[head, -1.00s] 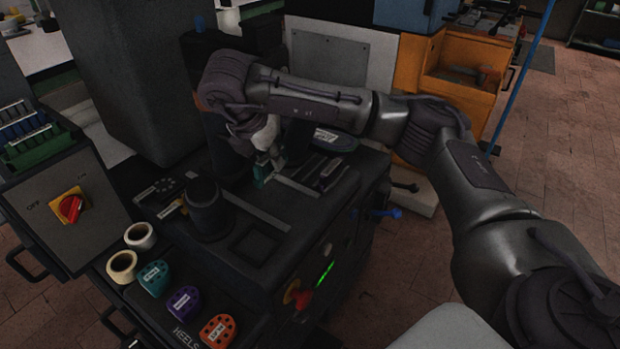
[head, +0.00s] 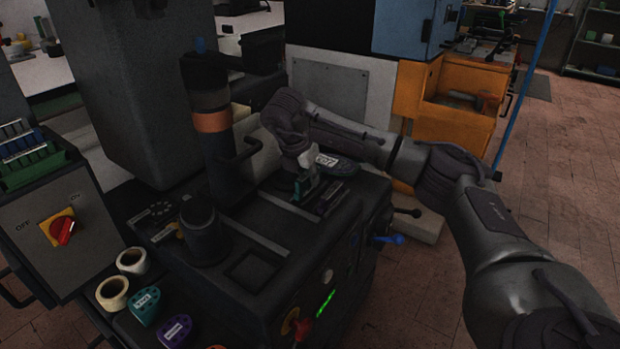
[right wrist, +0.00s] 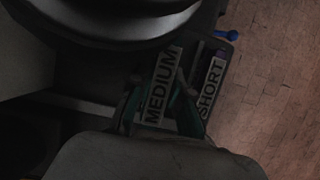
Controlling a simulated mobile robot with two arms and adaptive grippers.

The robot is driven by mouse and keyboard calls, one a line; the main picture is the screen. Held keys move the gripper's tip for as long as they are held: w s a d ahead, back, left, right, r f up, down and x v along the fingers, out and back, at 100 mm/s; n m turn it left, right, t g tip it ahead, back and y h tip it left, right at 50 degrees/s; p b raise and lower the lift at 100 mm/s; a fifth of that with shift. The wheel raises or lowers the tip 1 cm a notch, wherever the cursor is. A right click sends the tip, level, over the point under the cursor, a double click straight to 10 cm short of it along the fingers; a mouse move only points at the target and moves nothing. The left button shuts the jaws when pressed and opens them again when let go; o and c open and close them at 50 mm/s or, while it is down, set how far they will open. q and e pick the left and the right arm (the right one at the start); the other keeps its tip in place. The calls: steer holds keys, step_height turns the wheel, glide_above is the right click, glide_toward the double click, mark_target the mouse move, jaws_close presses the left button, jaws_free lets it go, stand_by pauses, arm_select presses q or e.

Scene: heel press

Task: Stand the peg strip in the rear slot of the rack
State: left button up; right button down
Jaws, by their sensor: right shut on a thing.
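My right gripper (head: 304,187), with teal fingertips, points down at the top of the black machine. In the right wrist view, the gripper (right wrist: 160,108) is shut on a dark strip labelled MEDIUM (right wrist: 158,90), which I take for the peg strip. I cannot tell whether it is lifted. A strip labelled SHORT (right wrist: 210,88) lies just right of it; dark strips (head: 328,197) also show beside the gripper in the head view. A green rack (head: 35,165) with several blue and white pieces stands at far left; I cannot tell whether it is the task's rack. My left gripper is not in view.
A dark post with an orange band (head: 211,122) stands left of the gripper. A black cylinder (head: 199,217), tape rolls (head: 113,293) and coloured heel blocks (head: 145,306) are at left. A blue lever (head: 388,239) sticks out at right.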

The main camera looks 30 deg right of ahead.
steer(key=shift+w+d+f, duration=0.1)
steer(key=shift+d+f, duration=0.2)
steer(key=shift+f, duration=0.1)
steer(key=shift+a+f+b, duration=0.1)
steer(key=shift+f+b, duration=0.2)
steer(key=shift+f, duration=0.2)
steer(key=c, duration=1.4)
jaws_free()
